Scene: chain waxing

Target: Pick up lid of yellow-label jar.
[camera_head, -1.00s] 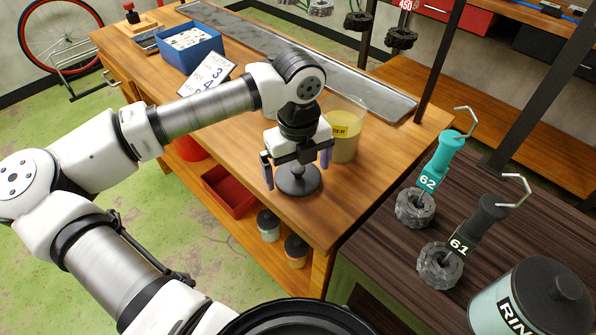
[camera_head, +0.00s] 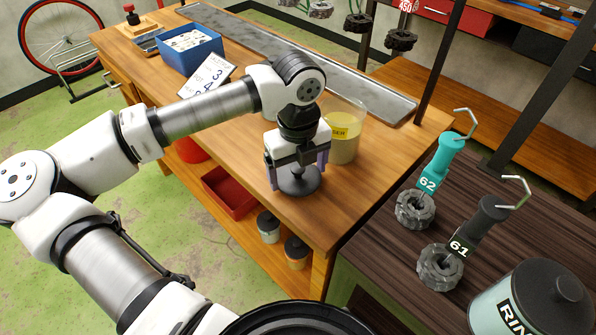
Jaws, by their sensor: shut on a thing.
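The yellow-label jar (camera_head: 343,140) stands on the wooden bench, open at the top, with pale yellowish contents. A dark grey round lid (camera_head: 300,184) lies flat on the bench in front of the jar, to its left. My gripper (camera_head: 298,178) points down over the lid, and its two fingers are closed in on the lid's middle. The fingers and wrist hide the lid's knob and part of its top. The lid appears to rest on the bench top.
A blue box (camera_head: 191,55) of white pieces and a white sign (camera_head: 207,82) stand further back on the bench (camera_head: 345,201). A long metal tray (camera_head: 365,90) runs along its far side. Tools 62 (camera_head: 443,165) and 61 (camera_head: 479,226) and the RINSE jar (camera_head: 524,300) stand on the dark table at right.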

